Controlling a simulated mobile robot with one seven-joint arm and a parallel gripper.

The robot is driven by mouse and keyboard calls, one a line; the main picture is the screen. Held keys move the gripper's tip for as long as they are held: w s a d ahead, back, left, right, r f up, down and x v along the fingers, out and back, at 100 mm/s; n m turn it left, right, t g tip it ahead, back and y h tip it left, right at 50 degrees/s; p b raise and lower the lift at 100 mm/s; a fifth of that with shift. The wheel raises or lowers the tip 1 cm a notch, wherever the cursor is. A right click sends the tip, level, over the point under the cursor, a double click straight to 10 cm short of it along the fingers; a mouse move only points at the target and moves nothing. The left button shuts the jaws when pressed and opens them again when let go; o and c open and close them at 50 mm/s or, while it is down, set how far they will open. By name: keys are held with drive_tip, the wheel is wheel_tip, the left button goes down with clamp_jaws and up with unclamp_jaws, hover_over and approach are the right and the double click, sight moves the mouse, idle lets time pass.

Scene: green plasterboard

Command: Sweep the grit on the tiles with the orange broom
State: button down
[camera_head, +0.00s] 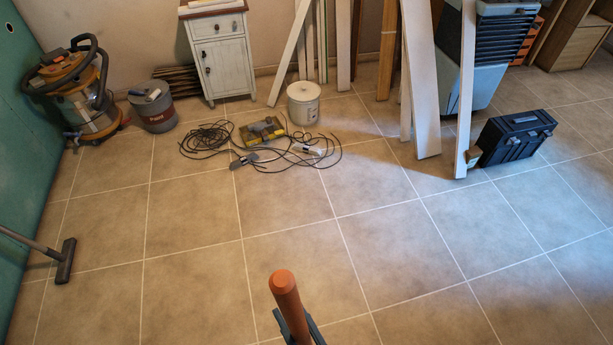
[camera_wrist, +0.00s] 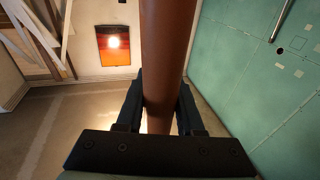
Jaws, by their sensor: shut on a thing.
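An orange-brown broom handle (camera_head: 285,292) rises at the bottom centre of the head view, its rounded top end upward. My gripper (camera_head: 298,328) is shut around this handle. In the wrist view the handle (camera_wrist: 165,60) runs from the top edge down between the two dark fingers of my gripper (camera_wrist: 160,108). The broom's head is out of sight in both views. The beige tiles (camera_head: 290,255) have pale grout lines and darker mottled patches. I cannot make out separate grit on them.
Tangled black cables (camera_head: 205,140) lie on the floor near a white bucket (camera_head: 303,103). A vacuum cleaner (camera_head: 75,90) stands back left. A black toolbox (camera_head: 515,137) and leaning boards (camera_head: 420,80) stand at right. A floor nozzle (camera_head: 65,262) lies at left. The middle tiles are clear.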

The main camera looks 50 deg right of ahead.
drive_tip(key=w+b, duration=0.5)
drive_tip(key=w, duration=1.6)
drive_tip(key=shift+a+r, duration=0.15)
drive_tip(key=shift+a, duration=0.15)
drive_tip(key=shift+s, duration=0.15)
drive_tip(key=s+d+p, duration=0.1)
drive_tip(key=s, duration=4.3)
drive_tip(key=shift+d+p, duration=0.2)
drive_tip(key=shift+p, duration=0.2)
